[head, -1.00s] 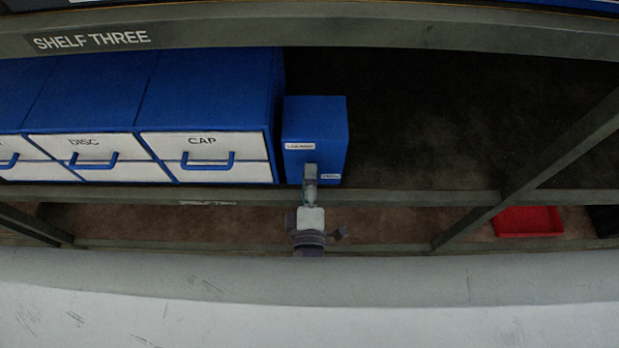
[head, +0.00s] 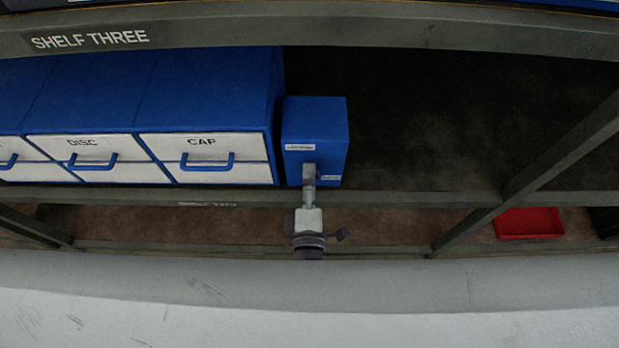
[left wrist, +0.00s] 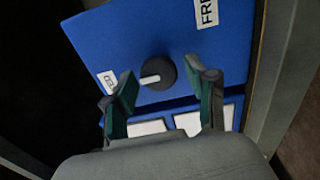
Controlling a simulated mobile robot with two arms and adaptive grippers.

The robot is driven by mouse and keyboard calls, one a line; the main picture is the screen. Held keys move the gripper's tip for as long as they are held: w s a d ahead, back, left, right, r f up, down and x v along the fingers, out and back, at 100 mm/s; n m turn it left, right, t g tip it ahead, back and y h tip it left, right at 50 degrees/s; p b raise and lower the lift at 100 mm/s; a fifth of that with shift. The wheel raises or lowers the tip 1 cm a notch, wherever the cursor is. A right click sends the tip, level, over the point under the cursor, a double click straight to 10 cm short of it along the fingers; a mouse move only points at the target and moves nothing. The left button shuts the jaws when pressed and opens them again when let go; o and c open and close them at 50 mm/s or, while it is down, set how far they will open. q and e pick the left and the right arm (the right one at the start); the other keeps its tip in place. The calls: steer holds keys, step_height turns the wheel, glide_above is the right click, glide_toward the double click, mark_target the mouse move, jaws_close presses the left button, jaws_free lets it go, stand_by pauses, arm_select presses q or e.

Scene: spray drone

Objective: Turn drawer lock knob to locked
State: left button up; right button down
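A blue lock box (head: 325,125) stands on the shelf just right of the drawers, with a white label at its upper left and one at its lower right. In the left wrist view, its blue face (left wrist: 110,45) carries a round dark knob (left wrist: 165,64) with a white pointer. The pointer is turned left, towards a label (left wrist: 107,82) ending in "ED"; a label starting "FRE" (left wrist: 207,12) is at upper right. My left gripper (head: 309,172) is in front of the box. Its fingers (left wrist: 160,78) are apart, on either side of the knob; contact is unclear. The right gripper is not in view.
White-fronted drawers with blue handles, including CAP (head: 205,160) and DISC (head: 85,158), stand left of the box. The shelf right of it is empty. A red tray (head: 528,223) lies on the shelf below. A diagonal post (head: 565,140) crosses at right.

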arm_select(q)
steer(key=shift+s, duration=0.15)
steer(key=s, duration=1.1)
steer(key=shift+s, duration=0.4)
